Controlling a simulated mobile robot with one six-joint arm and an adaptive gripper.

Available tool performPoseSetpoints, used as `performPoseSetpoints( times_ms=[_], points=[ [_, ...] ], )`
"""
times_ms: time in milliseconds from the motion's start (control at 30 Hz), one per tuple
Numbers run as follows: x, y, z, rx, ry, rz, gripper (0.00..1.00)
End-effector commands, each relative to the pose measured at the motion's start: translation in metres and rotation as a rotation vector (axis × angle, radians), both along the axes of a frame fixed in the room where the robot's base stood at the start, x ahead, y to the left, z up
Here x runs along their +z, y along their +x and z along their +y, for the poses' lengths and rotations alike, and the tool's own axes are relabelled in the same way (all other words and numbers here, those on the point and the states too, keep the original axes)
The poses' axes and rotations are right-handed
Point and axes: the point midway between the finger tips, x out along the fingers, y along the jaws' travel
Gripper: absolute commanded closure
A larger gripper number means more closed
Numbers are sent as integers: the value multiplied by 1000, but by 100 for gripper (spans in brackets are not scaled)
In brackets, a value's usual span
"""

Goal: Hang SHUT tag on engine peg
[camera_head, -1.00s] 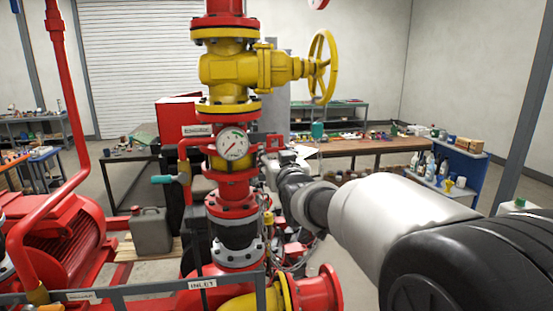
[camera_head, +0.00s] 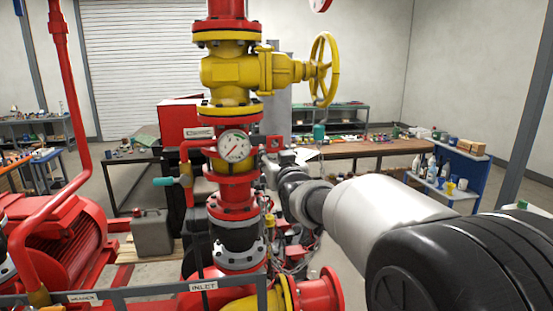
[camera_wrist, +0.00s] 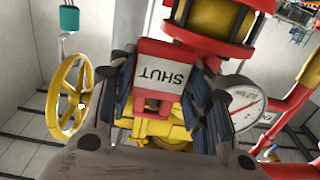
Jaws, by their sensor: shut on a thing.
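The SHUT tag (camera_wrist: 165,72), a red plate with a white face and black lettering, is between my gripper's (camera_wrist: 163,98) two fingers in the wrist view. The lettering is upside down there, and a red part with a hole shows below it. My gripper is shut on the tag. In the head view, the red tag (camera_head: 274,142) shows just right of the pressure gauge, with my gripper largely hidden behind my arm. A red motor (camera_head: 68,240) stands at the lower left. I cannot make out the engine peg in either view.
The red and yellow pipe column (camera_head: 232,65) with its pressure gauge (camera_head: 234,146) stands close left of my gripper. A yellow handwheel (camera_head: 323,70) juts out above my arm. A grey rail (camera_head: 150,291) crosses the front. A workbench (camera_head: 380,148) stands behind.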

Motion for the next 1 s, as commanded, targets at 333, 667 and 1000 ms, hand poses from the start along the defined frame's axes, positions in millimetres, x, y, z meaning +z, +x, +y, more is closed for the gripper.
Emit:
performPoseSetpoints(
  times_ms=[333, 667, 1000],
  points=[
    [0, 12, 3, 0, 0, -1, 100],
    [0, 16, 4, 0, 0, -1, 100],
    [0, 15, 4, 0, 0, -1, 100]
  ],
)
